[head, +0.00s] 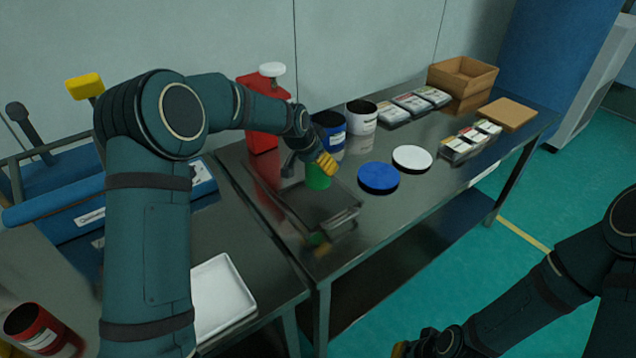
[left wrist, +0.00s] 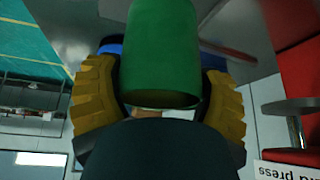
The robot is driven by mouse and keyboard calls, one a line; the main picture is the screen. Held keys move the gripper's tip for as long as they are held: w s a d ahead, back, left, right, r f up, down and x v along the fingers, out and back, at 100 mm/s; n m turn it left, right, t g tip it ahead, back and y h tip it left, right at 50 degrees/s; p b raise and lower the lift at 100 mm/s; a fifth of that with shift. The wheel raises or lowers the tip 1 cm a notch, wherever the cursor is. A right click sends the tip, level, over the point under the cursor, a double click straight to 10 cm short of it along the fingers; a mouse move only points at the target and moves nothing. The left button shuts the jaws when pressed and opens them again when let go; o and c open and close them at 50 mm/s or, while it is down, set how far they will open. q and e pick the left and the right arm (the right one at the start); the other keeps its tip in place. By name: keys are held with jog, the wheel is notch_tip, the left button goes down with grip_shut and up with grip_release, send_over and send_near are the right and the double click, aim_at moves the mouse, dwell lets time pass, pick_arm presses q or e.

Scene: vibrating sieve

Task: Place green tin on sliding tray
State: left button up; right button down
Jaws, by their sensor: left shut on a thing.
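The green tin (head: 318,178) is between the yellow fingertips of my left gripper (head: 326,164). In the left wrist view the tin (left wrist: 160,52) fills the gap between both fingers (left wrist: 160,95), and the gripper is shut on it. The dark metal sliding tray (head: 290,207) lies on the steel table, with the tin over its back right part. I cannot tell whether the tin touches the tray. My right gripper (head: 425,345) is low at the bottom of the head view, away from the table. Its fingers are mostly cut off.
A red container (head: 262,138) stands behind the tray. A blue tin (head: 329,134) and a white tin (head: 361,117) stand close behind the gripper. A blue disc (head: 378,177) and a white disc (head: 412,159) lie to the right. A white tray (head: 222,300) is front left.

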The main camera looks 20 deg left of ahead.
aim_at(318, 179)
pick_arm(q)
notch_tip(318, 179, down, 6)
jog(key=shift+w+f+b, duration=0.1)
jog(key=shift+f+b, duration=0.05)
jog(key=shift+b, duration=0.3)
jog(key=o, duration=1.2)
jog(key=p+v, duration=0.1)
jog(key=v, duration=1.1)
jog(key=shift+p, duration=0.35)
